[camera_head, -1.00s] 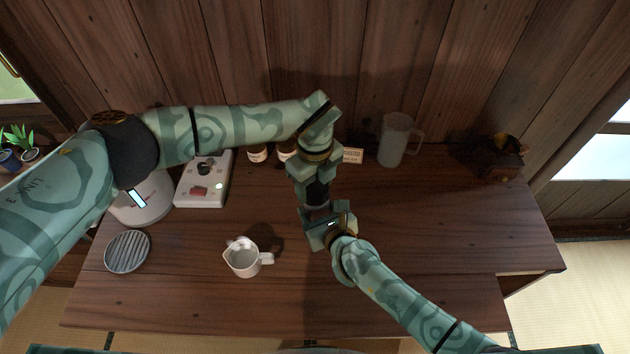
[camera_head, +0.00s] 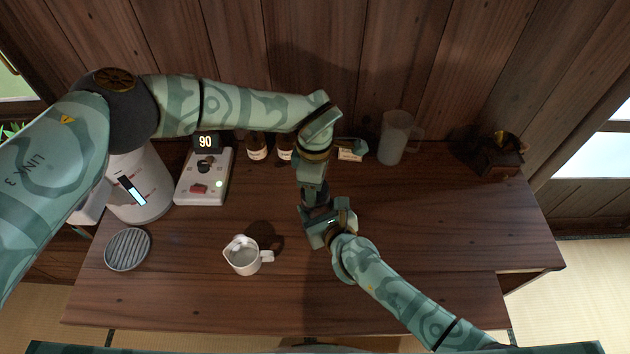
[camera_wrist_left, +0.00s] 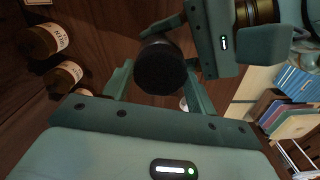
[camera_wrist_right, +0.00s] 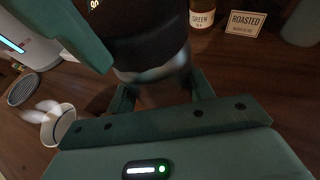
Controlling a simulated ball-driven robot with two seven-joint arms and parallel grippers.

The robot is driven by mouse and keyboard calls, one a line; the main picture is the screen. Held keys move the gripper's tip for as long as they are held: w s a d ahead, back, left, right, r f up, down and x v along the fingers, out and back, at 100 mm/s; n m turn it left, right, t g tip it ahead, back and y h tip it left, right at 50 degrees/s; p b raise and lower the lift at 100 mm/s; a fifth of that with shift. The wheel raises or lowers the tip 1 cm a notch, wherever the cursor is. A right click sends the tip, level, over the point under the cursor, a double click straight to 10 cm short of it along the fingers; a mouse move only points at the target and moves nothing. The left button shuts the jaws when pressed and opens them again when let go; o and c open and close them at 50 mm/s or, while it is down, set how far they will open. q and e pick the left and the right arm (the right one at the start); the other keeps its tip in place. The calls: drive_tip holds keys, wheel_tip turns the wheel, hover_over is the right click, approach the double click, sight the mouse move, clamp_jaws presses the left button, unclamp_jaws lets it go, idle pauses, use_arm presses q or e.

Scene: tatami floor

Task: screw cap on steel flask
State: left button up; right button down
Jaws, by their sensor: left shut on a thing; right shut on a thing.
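The steel flask (camera_wrist_right: 160,72) is upright in the right wrist view, a shiny metal body between the fingers of my right gripper (camera_wrist_right: 160,95), which is shut on it. The black cap (camera_wrist_right: 150,28) is at the flask's top in that view; whether it is fully seated cannot be told. In the left wrist view the cap's round dark top (camera_wrist_left: 160,68) sits between the fingers of my left gripper (camera_wrist_left: 158,82), which is shut on it. In the head view my left gripper (camera_head: 312,185) is directly above my right gripper (camera_head: 328,230), and they hide most of the flask.
A white pitcher (camera_head: 243,258) and a round grey grate (camera_head: 128,249) stand at left front.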

use_arm(q)
drive_tip(key=m, duration=0.6)
drive_tip(key=shift+w+m, duration=0.1)
drive_tip(key=shift+m, duration=0.2)
drive_tip(key=m, duration=1.3)
drive_tip(key=o, duration=1)
